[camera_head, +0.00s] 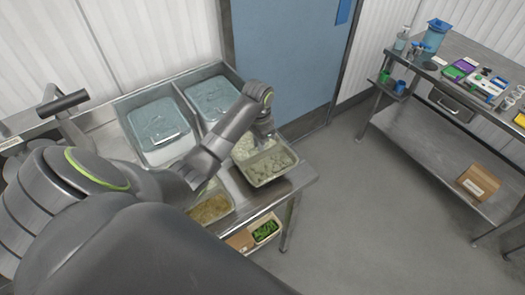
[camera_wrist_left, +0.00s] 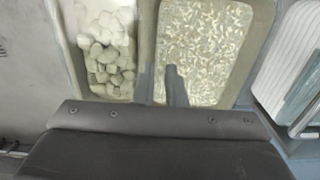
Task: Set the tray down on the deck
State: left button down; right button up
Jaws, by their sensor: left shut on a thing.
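A metal tray of pale lumps (camera_head: 268,168) is at the right corner of the steel counter in the head view. In the left wrist view its lumps (camera_wrist_left: 108,62) show at upper left. A second tray, of white grains (camera_wrist_left: 205,45), lies beside it in the wrist view. My left gripper (camera_head: 264,136) reaches down over the adjoining rims of these trays. Its fingers (camera_wrist_left: 175,86) are shut on a tray's rim, close to the wall between the two. I cannot tell whether the held tray touches the deck. My right gripper is not in view.
Two lidded bins (camera_head: 160,128) (camera_head: 213,98) sit at the back of the counter (camera_head: 103,138). A tray of brown food (camera_head: 211,208) is at the front, partly behind my arm. Green items (camera_head: 265,231) lie on a lower shelf. A blue door (camera_head: 290,60) stands behind; open floor lies right.

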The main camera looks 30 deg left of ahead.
pick_arm(q)
jog(key=shift+r, duration=1.5)
